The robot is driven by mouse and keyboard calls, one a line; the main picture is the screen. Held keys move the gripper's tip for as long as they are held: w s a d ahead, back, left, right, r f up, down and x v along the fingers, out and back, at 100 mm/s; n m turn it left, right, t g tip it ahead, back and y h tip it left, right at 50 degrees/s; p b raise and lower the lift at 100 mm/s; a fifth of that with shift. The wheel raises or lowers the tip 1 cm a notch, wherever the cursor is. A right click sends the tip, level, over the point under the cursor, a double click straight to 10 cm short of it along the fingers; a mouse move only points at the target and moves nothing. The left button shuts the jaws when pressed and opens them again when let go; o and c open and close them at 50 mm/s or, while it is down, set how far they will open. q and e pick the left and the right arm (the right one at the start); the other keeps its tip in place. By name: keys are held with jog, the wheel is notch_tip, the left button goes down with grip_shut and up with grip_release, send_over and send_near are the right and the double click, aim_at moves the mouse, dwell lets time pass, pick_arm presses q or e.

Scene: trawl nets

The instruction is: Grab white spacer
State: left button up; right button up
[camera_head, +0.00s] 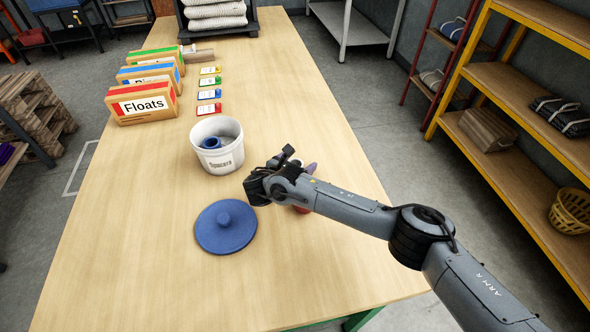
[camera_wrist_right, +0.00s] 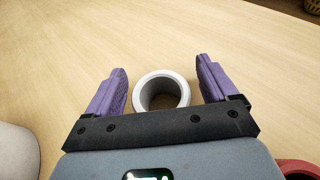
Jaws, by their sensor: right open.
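The white spacer (camera_wrist_right: 161,78), a short hollow ring, lies on the wooden table in the right wrist view. It sits between the two purple fingers of my right gripper (camera_wrist_right: 161,73), with a gap on each side. The right gripper is open and holds nothing. In the head view the right gripper (camera_head: 309,169) is low over the table, right of the Spacers bucket, with one purple finger showing. The spacer is hidden there behind the gripper and arm. My left gripper is not in view.
A white Spacers bucket (camera_head: 207,159) with a blue ring inside stands left of the gripper. A blue round lid (camera_head: 226,228) lies in front of it. A red object (camera_head: 301,209) shows partly under my arm. Labelled boxes, including Floats (camera_head: 143,107), and cards stand further back.

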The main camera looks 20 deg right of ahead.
jog(key=shift+c, duration=0.4)
jog(key=c, duration=1)
jog(key=shift+r, duration=0.15)
